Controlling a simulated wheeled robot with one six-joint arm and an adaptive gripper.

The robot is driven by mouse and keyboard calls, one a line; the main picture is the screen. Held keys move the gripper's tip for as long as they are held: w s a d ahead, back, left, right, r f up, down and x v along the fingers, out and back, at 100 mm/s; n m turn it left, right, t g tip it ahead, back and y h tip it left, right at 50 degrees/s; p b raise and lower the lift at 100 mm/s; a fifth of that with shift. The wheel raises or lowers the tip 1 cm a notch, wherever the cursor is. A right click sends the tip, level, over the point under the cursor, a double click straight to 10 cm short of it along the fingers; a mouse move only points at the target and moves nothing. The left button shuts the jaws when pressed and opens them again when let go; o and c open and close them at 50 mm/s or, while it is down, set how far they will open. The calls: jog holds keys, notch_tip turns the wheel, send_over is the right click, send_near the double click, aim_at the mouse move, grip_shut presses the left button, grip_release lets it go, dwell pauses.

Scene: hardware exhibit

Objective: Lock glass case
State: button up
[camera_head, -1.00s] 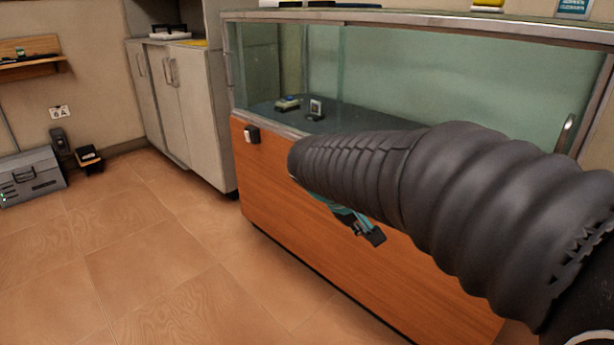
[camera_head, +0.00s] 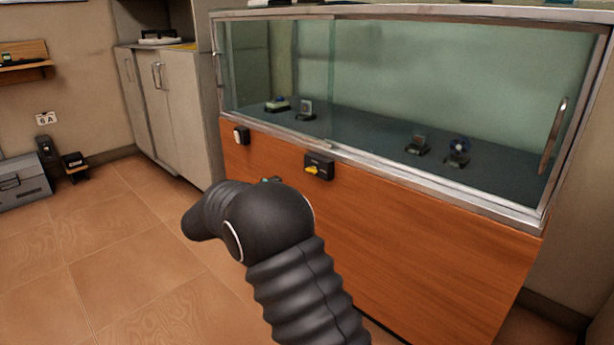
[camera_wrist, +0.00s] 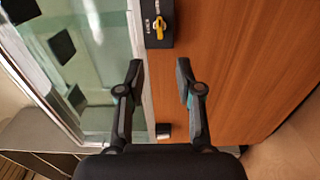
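The glass case (camera_head: 440,85) has a metal frame, sliding glass doors that look closed, and a wooden front (camera_head: 410,225). A black lock box with a yellow key or knob (camera_head: 314,170) is on the wooden front just below the frame; the yellow part also shows at the top of the wrist view (camera_wrist: 160,27). In the wrist view my gripper (camera_wrist: 160,68) is open and empty, its two fingers apart, with the lock box beyond the fingertips. In the head view my arm hides the gripper's fingers.
A small white-and-black switch box (camera_head: 241,135) is on the front left of the lock. A vertical handle (camera_head: 553,135) is on the right glass door. Several small exhibits stand inside. Grey cabinets (camera_head: 168,105) stand at the left; the floor (camera_head: 125,255) before them is clear.

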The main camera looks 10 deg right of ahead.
aim_at(309, 172)
jog(key=x, duration=1.3)
jog(key=shift+w+d, duration=0.25)
jog(key=shift+d, duration=0.05)
grip_shut()
